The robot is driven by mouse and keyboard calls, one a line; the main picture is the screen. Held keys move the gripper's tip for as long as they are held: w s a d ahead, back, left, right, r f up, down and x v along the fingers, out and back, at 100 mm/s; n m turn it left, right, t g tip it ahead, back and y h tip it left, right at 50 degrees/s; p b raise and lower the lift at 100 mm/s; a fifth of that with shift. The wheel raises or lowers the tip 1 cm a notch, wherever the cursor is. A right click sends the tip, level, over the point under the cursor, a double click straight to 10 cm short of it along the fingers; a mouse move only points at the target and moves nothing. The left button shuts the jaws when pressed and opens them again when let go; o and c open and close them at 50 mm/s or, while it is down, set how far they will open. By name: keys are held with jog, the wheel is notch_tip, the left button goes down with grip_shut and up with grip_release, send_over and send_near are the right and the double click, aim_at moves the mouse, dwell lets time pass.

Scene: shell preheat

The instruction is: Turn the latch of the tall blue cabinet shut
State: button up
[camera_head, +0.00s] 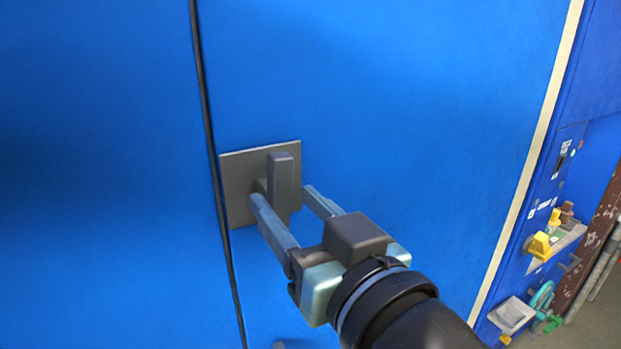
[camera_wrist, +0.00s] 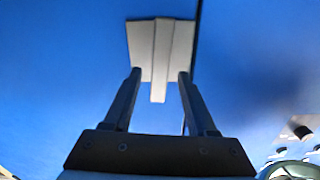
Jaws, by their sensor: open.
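The latch (camera_head: 281,178) is a grey upright bar on a square grey plate (camera_head: 238,172), mounted on the tall blue cabinet (camera_head: 400,100) beside a dark vertical door seam. My gripper (camera_head: 281,192) is open in front of the latch, with one finger on each side of the bar's lower part. In the wrist view the latch (camera_wrist: 160,75) lies in line with the gap between the fingers (camera_wrist: 159,73), and its end reaches between the fingertip lines. I cannot tell whether either finger touches it.
A pale strip (camera_head: 525,165) runs down the cabinet's right side. Beyond it is a panel with yellow knobs (camera_head: 541,245), a green-blue handwheel (camera_head: 541,298) and a grey box (camera_head: 512,312). Another small grey part (camera_head: 279,345) shows at the bottom edge. The blue door face around the latch is clear.

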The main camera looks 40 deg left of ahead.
aim_at(283, 198)
jog(key=shift+p+x, duration=0.3)
jog(key=shift+x, duration=1.45)
grip_shut()
